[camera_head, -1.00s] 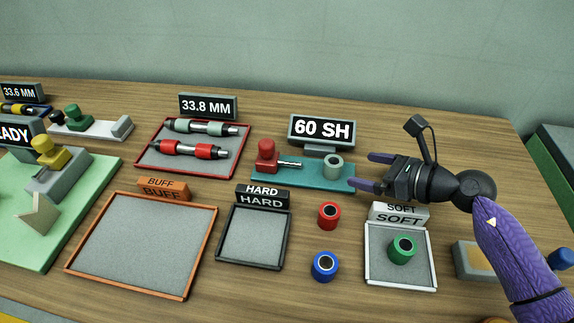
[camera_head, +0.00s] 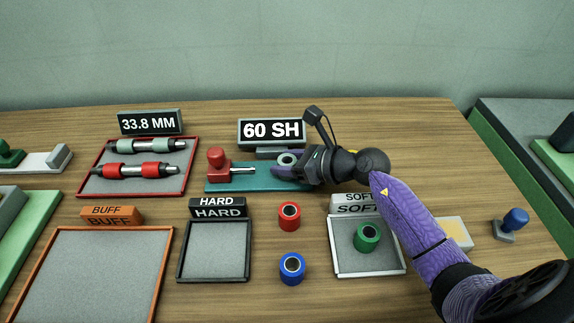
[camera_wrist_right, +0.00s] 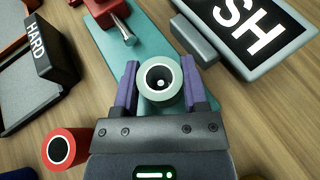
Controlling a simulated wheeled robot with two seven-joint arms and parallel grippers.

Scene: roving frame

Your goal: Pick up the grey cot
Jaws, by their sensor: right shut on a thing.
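The grey cot (camera_head: 287,159) is a short pale grey-green cylinder with a dark hole through its middle. It is at the right end of the teal base (camera_head: 225,186). My right gripper (camera_head: 283,170) has come in from the right and is shut on it. In the right wrist view the cot (camera_wrist_right: 161,99) stands between the two purple fingers, one on each side. I cannot tell whether it touches the base. My left gripper is not in view.
A red holder with a metal pin (camera_head: 216,167) stands on the base's left end, with the 60 SH sign (camera_head: 271,132) behind. Red (camera_head: 289,216) and blue (camera_head: 292,268) cots stand in front. A green cot (camera_head: 367,236) is in the SOFT tray (camera_head: 341,262); the HARD tray (camera_head: 213,280) is empty.

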